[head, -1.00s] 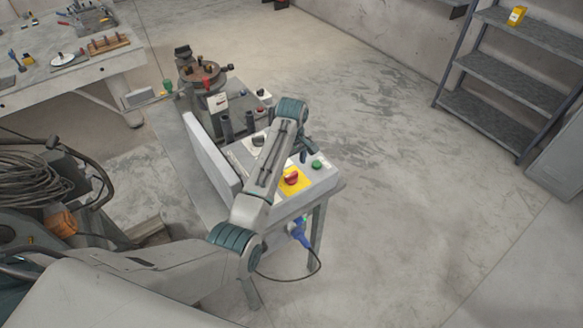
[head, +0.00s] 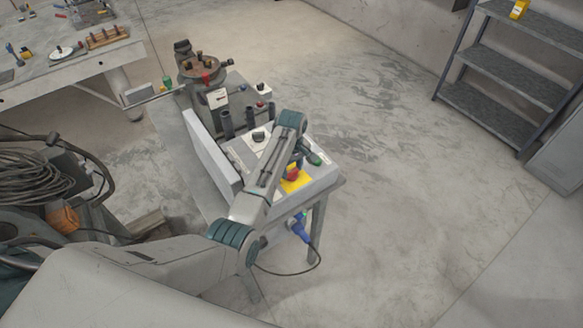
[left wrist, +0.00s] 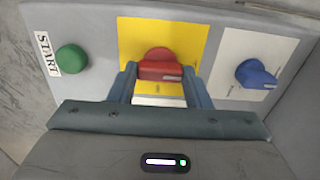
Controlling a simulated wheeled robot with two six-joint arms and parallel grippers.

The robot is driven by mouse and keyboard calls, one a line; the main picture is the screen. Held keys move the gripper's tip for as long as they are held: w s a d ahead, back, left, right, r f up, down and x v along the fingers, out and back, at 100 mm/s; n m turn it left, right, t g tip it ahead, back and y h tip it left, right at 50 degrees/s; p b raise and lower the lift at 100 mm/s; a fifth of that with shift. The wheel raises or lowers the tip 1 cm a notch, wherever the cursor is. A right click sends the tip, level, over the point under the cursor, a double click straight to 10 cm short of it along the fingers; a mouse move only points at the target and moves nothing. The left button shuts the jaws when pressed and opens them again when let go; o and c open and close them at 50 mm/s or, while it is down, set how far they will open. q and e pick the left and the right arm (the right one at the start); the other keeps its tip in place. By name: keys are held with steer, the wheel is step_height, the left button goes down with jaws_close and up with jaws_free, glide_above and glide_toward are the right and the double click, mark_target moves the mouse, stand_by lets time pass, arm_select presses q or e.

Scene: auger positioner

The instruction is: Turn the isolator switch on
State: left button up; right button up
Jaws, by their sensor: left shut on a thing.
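The isolator switch is a red rotary knob (left wrist: 160,68) on a yellow plate (left wrist: 205,38) on the grey control box (head: 322,182). In the left wrist view its grip bar lies crosswise in the picture. My left gripper (left wrist: 160,75) is shut on the red knob, one finger at each end of the bar. In the head view the knob (head: 292,172) is partly hidden by my left arm and gripper. My right gripper is not in view.
A green START button (left wrist: 72,59) and a blue knob (left wrist: 255,74) flank the yellow plate. A rotary positioner (head: 205,75) stands behind the box on the same bench. A blue plug (head: 298,230) with a cable hangs below. Open floor lies to the right.

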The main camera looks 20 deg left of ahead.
arm_select(q)
steer(key=shift+m, duration=0.3)
steer(key=m, duration=1.2)
steer(key=shift+r+m, duration=0.1)
steer(key=shift+m, duration=0.2)
steer(key=m, duration=0.4)
steer(key=shift+w+m, duration=0.1)
steer(key=shift+m, duration=0.2)
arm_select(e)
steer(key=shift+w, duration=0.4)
arm_select(q)
steer(key=o, duration=1)
